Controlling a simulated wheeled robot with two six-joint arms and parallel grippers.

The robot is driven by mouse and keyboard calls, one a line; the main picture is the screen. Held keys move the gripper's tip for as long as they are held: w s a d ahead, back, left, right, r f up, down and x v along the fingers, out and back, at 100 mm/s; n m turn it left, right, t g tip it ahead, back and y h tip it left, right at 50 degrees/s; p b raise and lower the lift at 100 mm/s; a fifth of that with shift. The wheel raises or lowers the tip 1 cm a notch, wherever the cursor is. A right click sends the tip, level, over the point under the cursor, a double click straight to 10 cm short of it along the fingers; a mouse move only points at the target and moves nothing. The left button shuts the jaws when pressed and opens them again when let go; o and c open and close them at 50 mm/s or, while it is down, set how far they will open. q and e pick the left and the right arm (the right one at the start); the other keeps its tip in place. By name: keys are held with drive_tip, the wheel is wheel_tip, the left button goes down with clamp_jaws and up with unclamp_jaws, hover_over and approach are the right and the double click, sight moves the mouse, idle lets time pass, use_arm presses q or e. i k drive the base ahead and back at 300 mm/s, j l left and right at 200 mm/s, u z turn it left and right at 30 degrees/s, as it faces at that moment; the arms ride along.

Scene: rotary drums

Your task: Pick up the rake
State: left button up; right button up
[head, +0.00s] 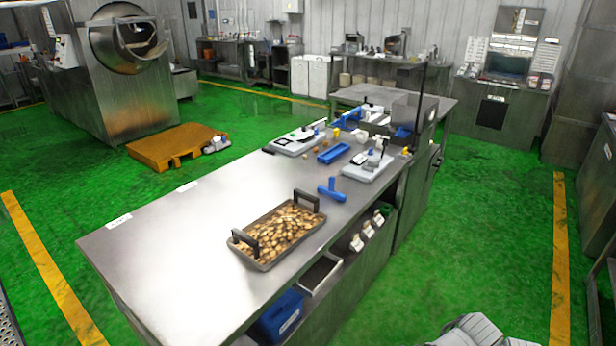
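No long-handled rake is clearly recognisable in the head view. A small blue T-shaped tool (332,190) lies on the steel table (180,250), just behind a tray; it may be the rake, but I cannot tell for sure. Another blue item (346,118) is at the far end of the table, partly among other things and too small to make out.
A dark-handled tray (265,265) of brown pieces stands near the table's right edge. Two scales (296,142) (366,172) and a blue tray (333,153) sit farther back. The table's left part is clear. A drum machine (120,90) and orange pallet (172,146) stand left.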

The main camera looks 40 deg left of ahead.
sight(330, 192)
drive_tip(key=i+u, duration=0.45)
drive_tip(key=i+l+u, duration=0.2)
drive_tip(key=i+u, duration=0.25)
drive_tip(key=i+l+u, duration=0.7)
drive_tip(key=u, duration=0.2)
drive_tip(key=i+l+u, duration=0.3)
drive_tip(key=l, duration=0.3)
drive_tip(key=l+u, duration=0.25)
drive_tip(key=l, duration=0.4)
drive_tip(key=l+u, duration=0.3)
drive_tip(key=l, duration=0.35)
drive_tip(key=i, duration=0.05)
